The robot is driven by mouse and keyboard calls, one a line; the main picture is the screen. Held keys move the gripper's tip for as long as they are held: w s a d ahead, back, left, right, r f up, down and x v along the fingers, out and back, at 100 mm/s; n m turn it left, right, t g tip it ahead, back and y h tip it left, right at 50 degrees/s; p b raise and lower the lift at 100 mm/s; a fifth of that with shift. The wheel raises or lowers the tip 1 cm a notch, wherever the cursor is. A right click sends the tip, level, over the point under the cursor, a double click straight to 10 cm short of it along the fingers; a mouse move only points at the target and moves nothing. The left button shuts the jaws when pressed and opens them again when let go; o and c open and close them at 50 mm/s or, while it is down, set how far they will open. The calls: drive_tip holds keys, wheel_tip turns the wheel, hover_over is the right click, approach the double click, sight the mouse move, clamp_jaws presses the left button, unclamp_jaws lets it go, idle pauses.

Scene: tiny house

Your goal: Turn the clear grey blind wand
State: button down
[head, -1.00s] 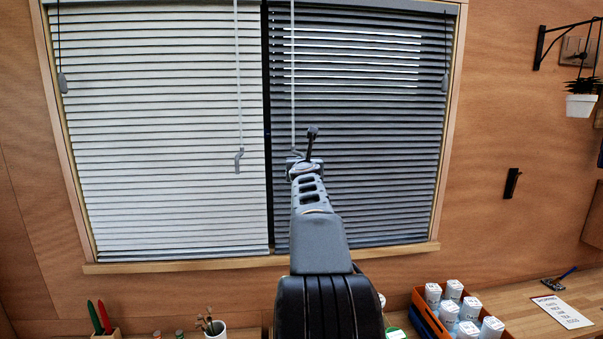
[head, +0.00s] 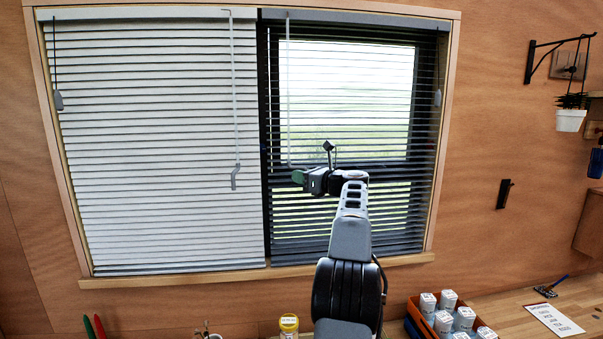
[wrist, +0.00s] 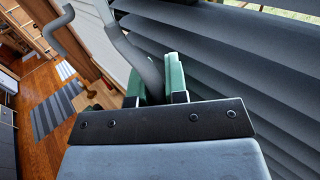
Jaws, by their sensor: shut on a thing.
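A clear grey blind wand (head: 288,95) hangs at the left side of the dark right-hand blind (head: 430,215). My gripper (head: 298,176) is at the wand's lower end, reaching in from the right. In the wrist view, the green fingers of my gripper (wrist: 160,80) are shut on the bent grey wand (wrist: 134,52). The tip below the fingers is hidden. The dark blind's slats are tilted open, and bright daylight and greenery show between them.
A second, similar wand (head: 236,110) hangs free just left, before the closed white blind (head: 150,150); its cranked end (wrist: 58,30) shows in the wrist view. An orange crate (head: 413,312) of white-lidded containers stands lower right. A potted plant (head: 570,120) hangs at right.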

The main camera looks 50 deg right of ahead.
drive_tip(key=n+y, duration=0.2)
drive_tip(key=shift+w+d+r+g+y, duration=0.1)
drive_tip(key=shift+w+r+g+y, duration=0.05)
drive_tip(key=shift+w+g+y, duration=0.2)
drive_tip(key=shift+s+y, duration=0.1)
drive_tip(key=shift+y, duration=0.25)
drive_tip(key=c, duration=1.1)
unclamp_jaws()
drive_tip(key=shift+c, duration=0.2)
drive_tip(key=shift+h, duration=0.4)
